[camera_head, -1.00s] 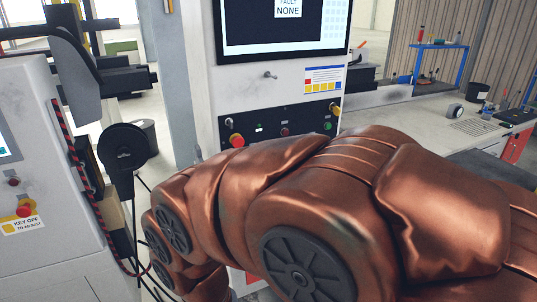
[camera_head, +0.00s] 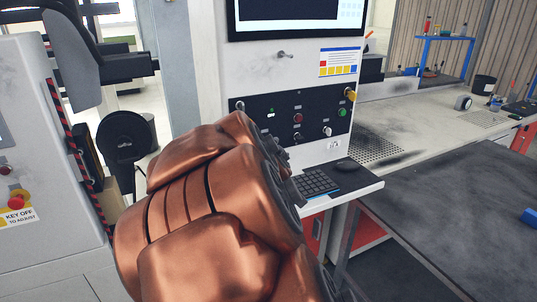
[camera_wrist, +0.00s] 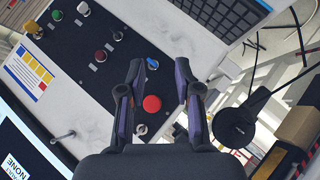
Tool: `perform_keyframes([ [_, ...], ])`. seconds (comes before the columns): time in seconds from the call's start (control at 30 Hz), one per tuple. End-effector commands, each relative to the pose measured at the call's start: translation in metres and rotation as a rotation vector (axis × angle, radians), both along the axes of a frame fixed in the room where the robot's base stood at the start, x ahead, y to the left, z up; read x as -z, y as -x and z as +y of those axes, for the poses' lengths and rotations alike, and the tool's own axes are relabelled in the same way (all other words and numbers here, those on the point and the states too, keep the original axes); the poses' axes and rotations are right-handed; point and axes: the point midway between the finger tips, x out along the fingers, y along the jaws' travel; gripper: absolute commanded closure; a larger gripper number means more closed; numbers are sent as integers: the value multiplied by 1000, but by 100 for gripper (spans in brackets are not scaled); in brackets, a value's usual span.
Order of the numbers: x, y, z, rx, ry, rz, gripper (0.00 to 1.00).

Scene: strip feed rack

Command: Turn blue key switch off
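In the head view my copper arm hides the gripper and the red button.
The panel also holds a yellow switch (camera_head: 350,94), a green button (camera_head: 342,112), a red button (camera_head: 298,118) and a white-tipped knob (camera_head: 327,131). A keyboard (camera_head: 316,183) lies on a shelf below. A dark table (camera_head: 450,215) stands at the right.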

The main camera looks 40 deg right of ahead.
Motion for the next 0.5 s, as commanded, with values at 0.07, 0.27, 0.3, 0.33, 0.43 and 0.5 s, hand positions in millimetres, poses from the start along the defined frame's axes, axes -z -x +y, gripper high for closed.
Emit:
perform_keyframes([
  [0.07, -3, -9, -29, -26, 107, -20, 67],
  [0.27, -22, -35, -80, -148, 371, -48, 67],
  [0.3, -24, -40, -87, -177, 419, -48, 67],
  [0.33, -25, -44, -92, -202, 456, -51, 67],
  [0.43, -24, -55, -105, -289, 565, -46, 67],
  [0.5, -19, -62, -111, -353, 634, -39, 67],
])
